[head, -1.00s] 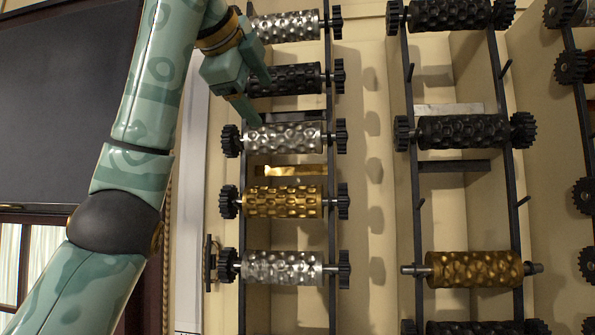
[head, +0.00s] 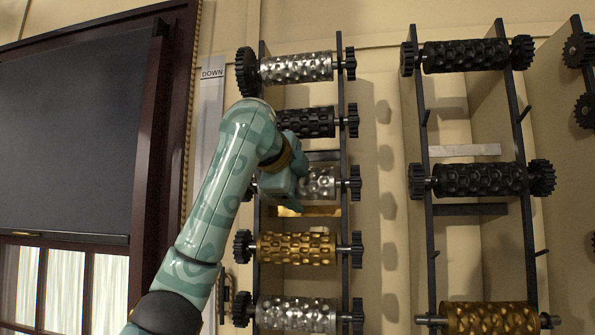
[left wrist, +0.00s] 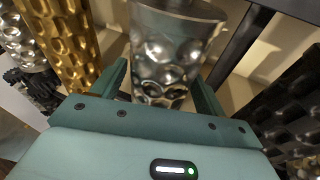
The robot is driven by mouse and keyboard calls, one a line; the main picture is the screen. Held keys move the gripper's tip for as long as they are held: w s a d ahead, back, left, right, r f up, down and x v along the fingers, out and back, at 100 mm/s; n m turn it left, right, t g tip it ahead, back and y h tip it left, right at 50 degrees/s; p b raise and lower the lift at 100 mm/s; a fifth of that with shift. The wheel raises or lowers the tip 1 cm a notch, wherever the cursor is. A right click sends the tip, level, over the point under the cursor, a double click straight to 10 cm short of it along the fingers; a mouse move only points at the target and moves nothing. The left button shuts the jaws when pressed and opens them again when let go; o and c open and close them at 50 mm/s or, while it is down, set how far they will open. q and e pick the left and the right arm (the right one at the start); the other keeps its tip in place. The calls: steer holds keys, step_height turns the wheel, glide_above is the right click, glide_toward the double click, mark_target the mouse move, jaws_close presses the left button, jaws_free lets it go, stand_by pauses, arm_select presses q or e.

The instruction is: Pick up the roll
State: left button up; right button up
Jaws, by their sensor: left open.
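A silver dimpled roll (head: 320,183) with a black gear at its right end sits third from the top in the left rack. My left gripper (head: 284,198) is in front of its left part and hides that end. In the left wrist view the silver roll (left wrist: 165,50) lies between the two spread fingers of my left gripper (left wrist: 163,88). The jaws are open, one finger on each side of the roll; contact cannot be told. My right gripper is not in view.
A black roll (head: 305,122) sits just above and a gold roll (head: 297,248) just below in the left rack (head: 345,215). A second rack (head: 520,110) with black and gold rolls stands to the right. A dark wood-framed panel (head: 75,140) is at left.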

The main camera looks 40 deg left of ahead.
arm_select(q)
steer(key=shift+x, duration=1.15)
steer(key=shift+a, duration=0.15)
steer(key=shift+s+d, duration=0.2)
steer(key=shift+d, duration=0.05)
steer(key=c, duration=0.9)
jaws_close()
steer(key=shift+r, duration=0.1)
steer(key=shift+s+r, duration=0.1)
steer(key=shift+r, duration=0.05)
steer(key=shift+s+r, duration=0.15)
steer(key=shift+r, duration=0.1)
steer(key=r+b+v, duration=0.2)
steer(key=b+v, duration=0.5)
steer(key=v, duration=0.8)
steer(key=shift+w+a, duration=0.2)
steer(key=shift+w, duration=0.15)
